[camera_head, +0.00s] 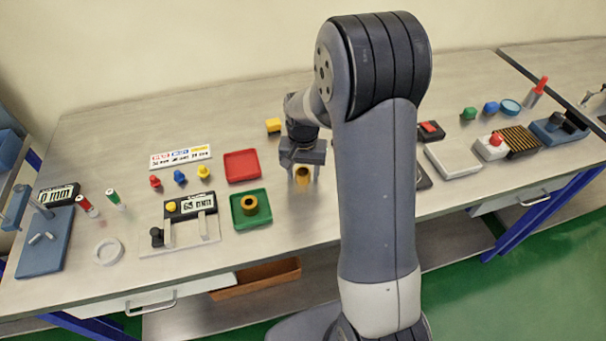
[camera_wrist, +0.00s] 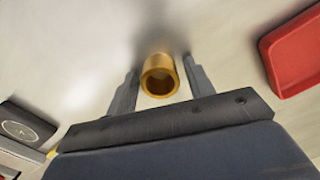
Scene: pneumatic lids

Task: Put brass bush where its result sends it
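The brass bush (camera_head: 303,178) is a short gold tube at the middle of the bench, below my gripper (camera_head: 302,168). In the wrist view the bush (camera_wrist: 160,76) shows its open bore between the two fingers of my gripper (camera_wrist: 161,75). A narrow gap shows on each side, so the fingers look open around it. Whether the bush touches the bench is hard to tell. A printed card (camera_head: 180,156) has red, blue and yellow headings. The gauge (camera_head: 193,206) has a small display, too small to read surely. A red tray (camera_head: 241,152) and a green tray (camera_head: 237,222) stand left.
Another brass ring (camera_head: 250,203) lies in the green tray. Red, blue and yellow pegs (camera_head: 179,177) stand near the card. A white ring (camera_head: 108,251) and a blue fixture (camera_head: 45,255) are far left. My arm hides part of the bench; a grey block (camera_head: 453,160) stands right.

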